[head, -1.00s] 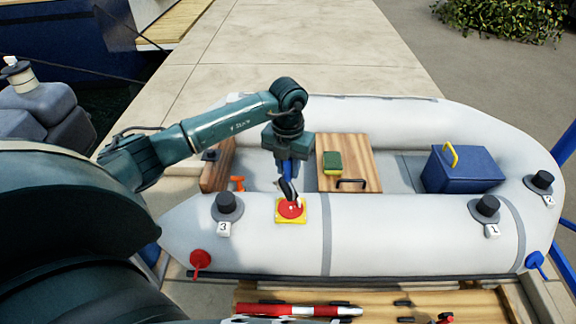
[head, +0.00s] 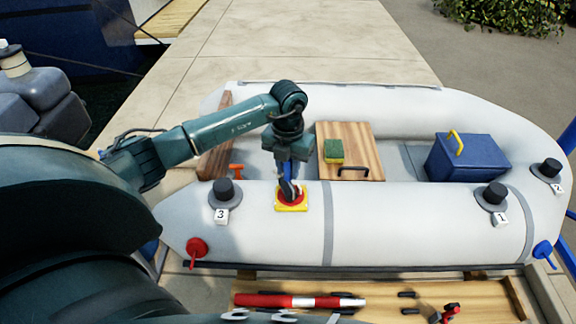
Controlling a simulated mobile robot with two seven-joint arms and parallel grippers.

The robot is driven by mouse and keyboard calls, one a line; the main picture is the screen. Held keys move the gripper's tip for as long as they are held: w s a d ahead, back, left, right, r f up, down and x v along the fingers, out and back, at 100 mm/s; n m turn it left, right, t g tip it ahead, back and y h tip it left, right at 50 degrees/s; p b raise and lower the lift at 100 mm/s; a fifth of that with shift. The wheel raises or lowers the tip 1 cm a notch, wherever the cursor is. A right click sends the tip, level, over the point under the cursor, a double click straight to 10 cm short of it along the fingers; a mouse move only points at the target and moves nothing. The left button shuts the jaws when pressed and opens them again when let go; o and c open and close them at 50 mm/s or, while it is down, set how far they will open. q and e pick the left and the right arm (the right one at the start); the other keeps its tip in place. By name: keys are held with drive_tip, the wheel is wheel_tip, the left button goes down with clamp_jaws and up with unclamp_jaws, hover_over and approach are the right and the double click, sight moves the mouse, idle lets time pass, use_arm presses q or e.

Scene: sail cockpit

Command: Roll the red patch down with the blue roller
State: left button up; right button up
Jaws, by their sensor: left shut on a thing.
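The red patch (head: 299,199) is a round red disc on a yellow square (head: 281,206) on the near grey tube of the inflatable boat (head: 420,215). My left gripper (head: 287,178) points down just above the patch and is shut on the blue roller (head: 286,170), whose blue handle shows below the jaws. The roller's dark wheel is over the middle of the patch and appears to touch it; the exact contact is hard to tell. My right gripper is not in view.
Black valves with number tags stand on the tube: 3 (head: 227,194) left of the patch, 1 (head: 492,197) to the right. A wooden seat with a sponge (head: 333,151) and a blue box (head: 466,158) are inside the boat. A red-and-white pump (head: 290,300) lies on the front bench.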

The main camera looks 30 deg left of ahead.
use_arm(q)
drive_tip(key=shift+f+b, duration=0.5)
drive_tip(key=shift+f, duration=0.15)
idle(0.7)
drive_tip(key=shift+s+d, duration=0.1)
drive_tip(key=shift+d, duration=0.05)
drive_tip(key=shift+s+d+p, duration=0.25)
drive_tip(key=shift+d+p, duration=0.1)
idle(0.4)
drive_tip(key=shift+w+a, duration=0.1)
drive_tip(key=shift+a, duration=0.05)
drive_tip(key=shift+w+a, duration=0.15)
drive_tip(key=shift+a, duration=0.05)
drive_tip(key=shift+w+a+b, duration=0.45)
drive_tip(key=shift+a+b, duration=0.15)
drive_tip(key=shift+a, duration=0.05)
idle(0.4)
